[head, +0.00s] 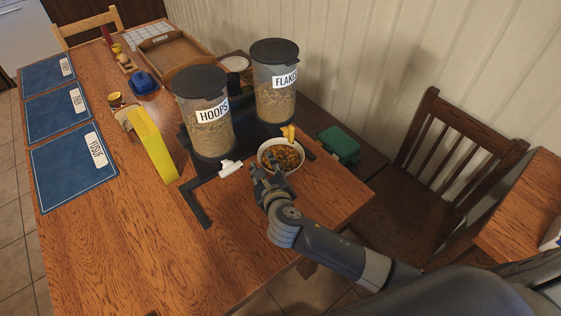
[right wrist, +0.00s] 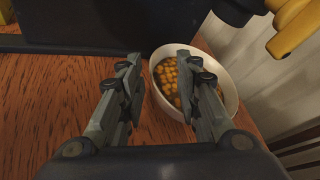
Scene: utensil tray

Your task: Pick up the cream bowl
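The cream bowl (head: 298,165) stands upright on the wooden table, in front of the dispensers, with brown and orange cereal in it. It also shows in the right wrist view (right wrist: 229,92). My right gripper (head: 268,174) is at the bowl's near side in the head view. In the right wrist view its fingers (right wrist: 158,60) are apart with nothing gripped. The right finger overlaps the bowl's inside and the left finger is outside it, so the left rim shows between them. I cannot tell whether they touch the bowl. My left gripper is not in view.
The HOOPS dispenser (head: 208,130) and FLAKES dispenser (head: 275,100) stand behind the bowl on a dark base, with a yellow spout (head: 288,132) near the bowl. A yellow box (head: 153,145), blue placemats (head: 72,165) and a green box (head: 340,146) lie around. The table's front left is clear.

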